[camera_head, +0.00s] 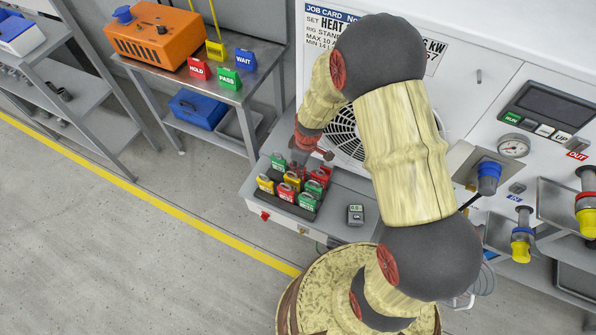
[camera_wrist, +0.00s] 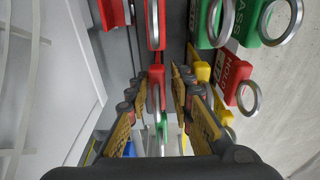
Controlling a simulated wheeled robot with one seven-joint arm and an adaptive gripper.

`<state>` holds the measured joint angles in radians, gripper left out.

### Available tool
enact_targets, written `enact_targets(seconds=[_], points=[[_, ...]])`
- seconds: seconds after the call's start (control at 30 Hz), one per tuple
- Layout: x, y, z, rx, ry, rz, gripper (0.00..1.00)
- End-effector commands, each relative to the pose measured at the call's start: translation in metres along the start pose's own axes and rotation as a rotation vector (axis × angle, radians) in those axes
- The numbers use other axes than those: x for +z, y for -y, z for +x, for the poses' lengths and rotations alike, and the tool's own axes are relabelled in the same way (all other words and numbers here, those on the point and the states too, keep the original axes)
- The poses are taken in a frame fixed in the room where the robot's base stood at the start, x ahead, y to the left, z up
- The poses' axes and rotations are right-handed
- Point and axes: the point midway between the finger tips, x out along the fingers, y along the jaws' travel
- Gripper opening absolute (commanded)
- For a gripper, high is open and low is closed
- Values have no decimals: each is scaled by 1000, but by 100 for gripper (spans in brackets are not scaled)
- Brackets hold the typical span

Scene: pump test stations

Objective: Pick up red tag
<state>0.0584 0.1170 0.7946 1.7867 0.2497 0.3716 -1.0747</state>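Several red, green and yellow tags with metal rings stand in a dark tray (camera_head: 318,207) on the bench. A red tag (camera_head: 287,191) is at the tray's front; another red tag (camera_head: 321,175) is at its right. My gripper (camera_head: 299,167) points down over the tray's back part, and its fingertips are partly hidden among the tags. In the wrist view my gripper (camera_wrist: 162,80) is open. A red tag (camera_wrist: 157,75) shows between its fingers, with a gap to the right finger. Another red tag (camera_wrist: 154,25) is just above it in the picture.
In the wrist view, green tags (camera_wrist: 208,22) and a red HOLD tag (camera_wrist: 232,70) crowd the right side. A small grey meter (camera_head: 355,214) sits right of the tray. A fan grille and machine panel stand close behind. A side table (camera_head: 240,95) is at the left.

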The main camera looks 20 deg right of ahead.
Motion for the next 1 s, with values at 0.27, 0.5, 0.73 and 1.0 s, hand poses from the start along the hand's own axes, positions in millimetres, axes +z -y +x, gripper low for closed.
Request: enact_targets(seconds=[0.27,0.5,0.73,1.0], points=[[0,-1,38,-2,1,2,23],[0,-1,37,-1,1,2,21],[0,-1,37,-1,1,2,8],[0,-1,37,-1,1,1,0]])
